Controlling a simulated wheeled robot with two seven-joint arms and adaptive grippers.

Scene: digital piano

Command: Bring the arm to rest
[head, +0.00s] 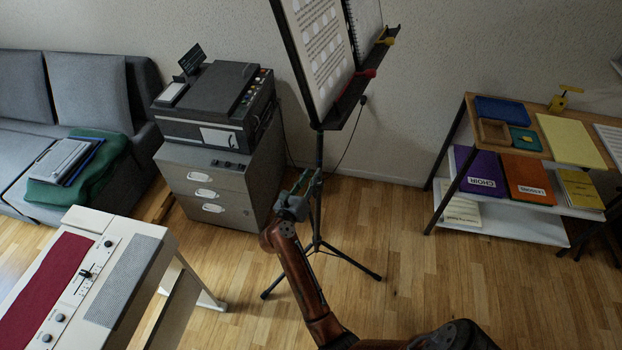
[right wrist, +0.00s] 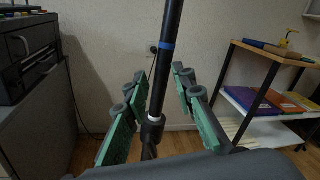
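My right gripper (head: 306,181) is at the end of the raised right arm in the head view, close to the pole of the music stand (head: 319,150). In the right wrist view its green-padded fingers (right wrist: 159,76) are spread apart with a gap between them. The black stand pole (right wrist: 170,45), with a blue band, shows in that gap. I cannot tell whether the pole is between the fingers or just beyond them, or whether they touch it. Nothing is seen gripped. My left gripper is not in view.
The stand carries sheet music (head: 322,45) and stands on tripod legs. A printer (head: 215,100) sits on a grey drawer cabinet (head: 240,180) to the left. A digital piano (head: 130,275) is at lower left. A shelf (head: 500,225) with folders is at right. Floor between is clear.

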